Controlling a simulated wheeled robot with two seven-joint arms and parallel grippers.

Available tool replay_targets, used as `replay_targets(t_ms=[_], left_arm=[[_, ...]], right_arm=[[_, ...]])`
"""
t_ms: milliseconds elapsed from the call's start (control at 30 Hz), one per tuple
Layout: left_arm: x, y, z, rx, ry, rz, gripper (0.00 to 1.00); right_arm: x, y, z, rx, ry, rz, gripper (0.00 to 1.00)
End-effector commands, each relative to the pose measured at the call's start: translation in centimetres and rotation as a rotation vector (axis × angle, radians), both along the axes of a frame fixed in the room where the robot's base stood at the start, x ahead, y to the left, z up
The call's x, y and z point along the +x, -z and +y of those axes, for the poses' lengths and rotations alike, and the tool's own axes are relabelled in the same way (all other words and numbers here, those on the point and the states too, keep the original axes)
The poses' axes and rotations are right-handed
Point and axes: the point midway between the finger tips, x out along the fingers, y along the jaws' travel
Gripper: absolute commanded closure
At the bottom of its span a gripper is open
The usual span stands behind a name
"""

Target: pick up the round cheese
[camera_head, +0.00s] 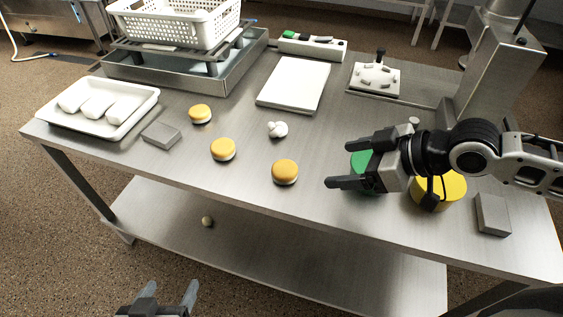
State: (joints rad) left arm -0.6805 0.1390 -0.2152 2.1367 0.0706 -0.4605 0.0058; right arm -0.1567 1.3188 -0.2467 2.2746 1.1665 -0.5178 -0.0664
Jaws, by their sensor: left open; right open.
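A large yellow round block (455,187), which looks like a round cheese, stands on the steel table, partly hidden behind my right wrist. My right gripper (340,165) is open, with its fingers pointing left over the table. A green round thing (362,159) shows between and behind its fingers, mostly hidden; I cannot tell if they touch. Three smaller round pieces with orange-yellow tops and pale sides lie further left: one near the front middle (285,171), one left of it (223,149), one further back (200,114). My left gripper (172,285) is open and empty, low in front of the table.
The table also holds a white tray with white pieces (148,98), grey blocks (161,135) (492,214), a small white lump (278,129), a white board (294,84) and a perforated basket (178,25). A steel machine (490,75) stands at right.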

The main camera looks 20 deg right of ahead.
Motion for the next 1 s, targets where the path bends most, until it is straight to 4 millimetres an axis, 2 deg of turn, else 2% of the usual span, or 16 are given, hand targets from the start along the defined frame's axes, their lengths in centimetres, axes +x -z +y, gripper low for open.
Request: replay_targets(t_ms=[167,500,767,1000], left_arm=[[0.0,0.5,0.0,-0.006,0.0,0.001,0.32],[0.0,0.4,-0.1,-0.013,-0.002,-0.002,0.32],[0.1,0.1,-0.1,-0.017,-0.002,-0.009,0.32],[0.0,0.3,-0.1,-0.018,-0.002,-0.008,0.32]], right_arm=[[1.4,1.3,1.4,0.011,0.001,-0.005,0.22],[4.9,5.0,4.9,0.008,-0.001,-0.002,0.22],[6.1,6.4,5.9,0.002,0.0,0.0,0.22],[8.4,8.7,7.2,0.004,0.0,0.0,0.22]])
